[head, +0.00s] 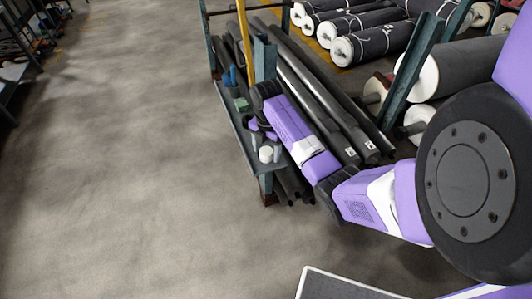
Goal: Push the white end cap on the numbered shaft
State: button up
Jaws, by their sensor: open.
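Long dark shafts (318,98) lie side by side on the rack, pointing toward me. Two of them carry small white labels near their front ends; the numbers are too small to read. A small white cylindrical piece (265,154), which looks like the end cap, is at the front edge of the rack's narrow side shelf (237,128). My gripper (261,136) is above that shelf, just behind the white piece, with its jaws open. I cannot tell whether it touches the piece. My purple forearm covers part of the shafts.
Green and blue items (241,103) sit on the shelf behind my gripper. A yellow upright (245,45) and a blue-green rack post (264,62) stand close to my wrist. Large grey rolls (375,45) lie at the back right.

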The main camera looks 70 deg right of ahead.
jog(key=shift+f, duration=0.15)
jog(key=c, duration=1.4)
